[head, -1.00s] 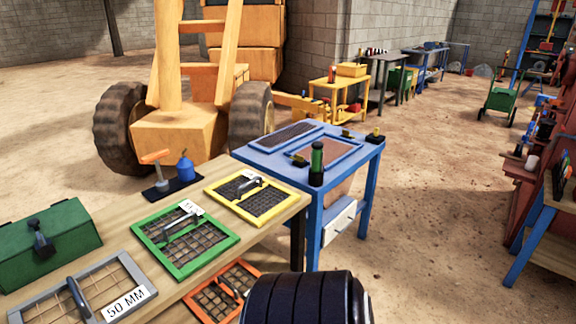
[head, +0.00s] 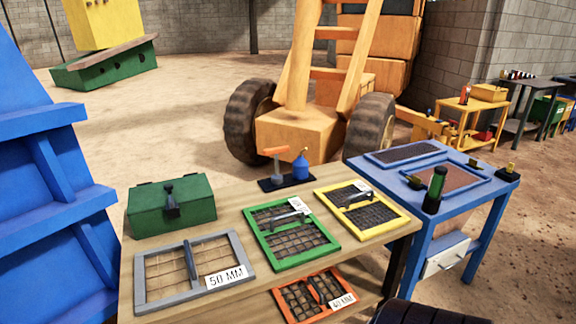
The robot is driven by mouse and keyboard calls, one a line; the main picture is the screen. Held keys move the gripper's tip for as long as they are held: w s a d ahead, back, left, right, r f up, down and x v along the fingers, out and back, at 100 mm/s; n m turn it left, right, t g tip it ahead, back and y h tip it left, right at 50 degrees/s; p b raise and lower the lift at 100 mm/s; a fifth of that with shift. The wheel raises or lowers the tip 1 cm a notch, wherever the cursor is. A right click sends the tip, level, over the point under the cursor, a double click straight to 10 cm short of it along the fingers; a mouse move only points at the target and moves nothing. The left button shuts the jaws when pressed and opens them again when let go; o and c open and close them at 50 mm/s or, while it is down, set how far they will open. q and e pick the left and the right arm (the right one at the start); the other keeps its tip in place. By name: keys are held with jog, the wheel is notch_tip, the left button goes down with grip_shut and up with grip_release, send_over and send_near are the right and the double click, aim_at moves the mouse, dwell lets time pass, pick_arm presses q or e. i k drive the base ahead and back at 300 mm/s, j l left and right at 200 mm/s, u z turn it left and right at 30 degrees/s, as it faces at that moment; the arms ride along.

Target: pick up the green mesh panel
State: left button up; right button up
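The green mesh panel (head: 247,231) lies flat on the wooden table, in the middle of the head view. It has a green frame, dark mesh, a grey bar handle across it and a small white label. A grey-framed panel (head: 238,242) marked 50 MM lies to its left and a yellow-framed panel (head: 408,225) to its right. An orange-framed panel (head: 287,317) sits lower, below the tabletop. Neither gripper is in view. A dark rounded part of my own body shows at the bottom edge.
A green toolbox (head: 143,213) and a small dark tray with an orange-topped tool and a blue can (head: 300,167) stand at the wooden table's back. A blue table (head: 440,222) adjoins on the right. Blue steelwork (head: 40,180) rises at left. A yellow wheeled machine (head: 300,135) stands behind.

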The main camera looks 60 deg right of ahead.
aim_at(288, 222)
jog(key=z, duration=1.7)
jog(key=i+j, duration=0.15)
jog(key=i, duration=0.15)
jog(key=i+j, duration=0.1)
jog(key=i, duration=0.2)
